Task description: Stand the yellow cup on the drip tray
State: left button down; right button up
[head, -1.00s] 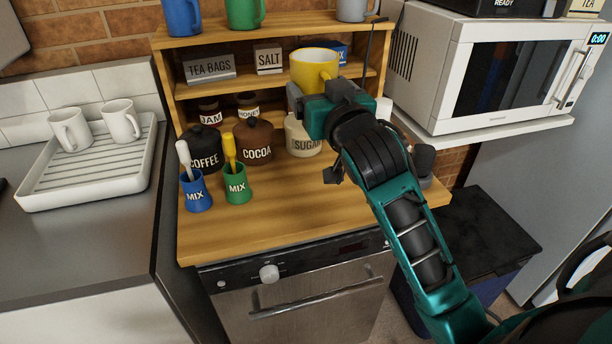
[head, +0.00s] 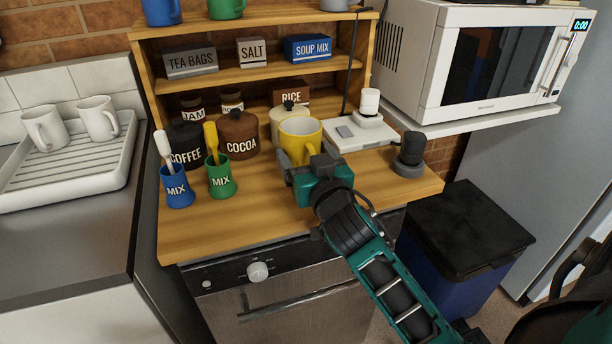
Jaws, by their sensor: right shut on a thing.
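The yellow cup (head: 297,140) is upright, its white inside showing, in front of the shelf unit. My right gripper (head: 305,170) is shut on it from the front right and hides part of its lower side. The cup appears above the wooden top; I cannot tell whether its base touches the wood. The ridged white tray, which looks like the drip tray (head: 95,176), lies on the grey counter at the left. Two white mugs (head: 46,128) (head: 99,118) stand at its back, and its front part is bare. My left gripper is not in view.
Coffee (head: 186,146) and cocoa (head: 238,136) jars stand left of the cup. Blue (head: 177,188) and green (head: 221,178) MIX pots holding tall utensils stand before them. A white device (head: 358,134) and dark knob-like object (head: 410,155) are at right. The front wooden top (head: 225,228) is clear.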

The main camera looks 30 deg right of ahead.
jog(key=shift+f+b, duration=0.65)
jog(key=shift+f, duration=1.35)
jog(key=o, duration=1.2)
jog(key=shift+c, duration=0.2)
